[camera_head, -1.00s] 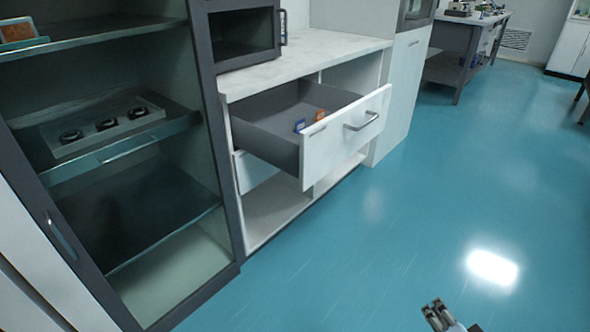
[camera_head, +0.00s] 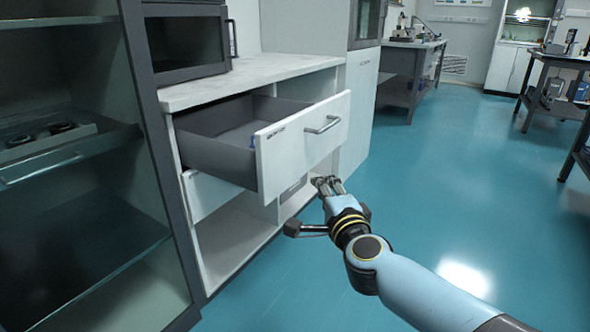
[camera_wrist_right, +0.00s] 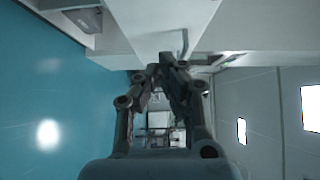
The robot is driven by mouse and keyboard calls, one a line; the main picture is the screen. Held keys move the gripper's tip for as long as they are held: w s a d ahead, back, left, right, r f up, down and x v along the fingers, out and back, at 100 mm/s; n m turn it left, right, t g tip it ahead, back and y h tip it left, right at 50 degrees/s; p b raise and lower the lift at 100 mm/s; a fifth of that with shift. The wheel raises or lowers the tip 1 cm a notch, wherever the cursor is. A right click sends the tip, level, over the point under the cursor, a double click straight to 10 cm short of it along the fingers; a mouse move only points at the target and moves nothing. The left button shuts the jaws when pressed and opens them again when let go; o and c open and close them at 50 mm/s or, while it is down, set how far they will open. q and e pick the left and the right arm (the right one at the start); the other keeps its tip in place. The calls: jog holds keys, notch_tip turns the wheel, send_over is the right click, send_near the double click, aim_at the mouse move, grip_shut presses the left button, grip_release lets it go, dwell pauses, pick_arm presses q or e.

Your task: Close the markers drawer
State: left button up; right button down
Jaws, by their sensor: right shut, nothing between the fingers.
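The open drawer, with a white front (camera_head: 303,143) and a grey inside (camera_head: 225,140), is pulled well out from the cabinet under the countertop. Its front carries a silver bar handle (camera_head: 323,125) and a small label too small to read. A small blue item (camera_head: 252,142) shows inside, partly hidden by the front. My right gripper (camera_head: 328,182) is shut and empty, just below and in front of the drawer front in the head view. In the right wrist view the gripper (camera_wrist_right: 168,62) points toward a white panel with a handle (camera_wrist_right: 184,44). I cannot tell if it touches. My left gripper is out of view.
Below is a second white drawer front (camera_head: 207,192) and an open shelf space. A glass-doored cabinet (camera_head: 75,200) stands at the left. A dark-framed appliance (camera_head: 188,45) sits on the countertop (camera_head: 240,78). The blue floor (camera_head: 440,170) to the right is clear.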

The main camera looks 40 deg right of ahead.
jog(key=b, duration=0.2)
send_near(293, 156)
jog(key=d, duration=0.4)
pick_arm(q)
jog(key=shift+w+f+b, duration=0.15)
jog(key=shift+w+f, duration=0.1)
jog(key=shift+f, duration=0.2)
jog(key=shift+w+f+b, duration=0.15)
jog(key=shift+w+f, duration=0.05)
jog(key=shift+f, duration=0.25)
pick_arm(e)
jog(key=shift+w+a+f, duration=0.1)
jog(key=shift+w+a, duration=0.2)
jog(key=shift+w, duration=0.5)
jog(key=shift+w+a+r, duration=0.1)
jog(key=shift+w+a, duration=0.2)
jog(key=shift+w, duration=0.45)
jog(key=shift+w+a+f, duration=0.1)
jog(key=shift+w+a, duration=0.2)
jog(key=shift+w, duration=0.5)
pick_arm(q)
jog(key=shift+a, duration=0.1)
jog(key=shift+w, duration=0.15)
pick_arm(e)
jog(key=shift+w, duration=0.1)
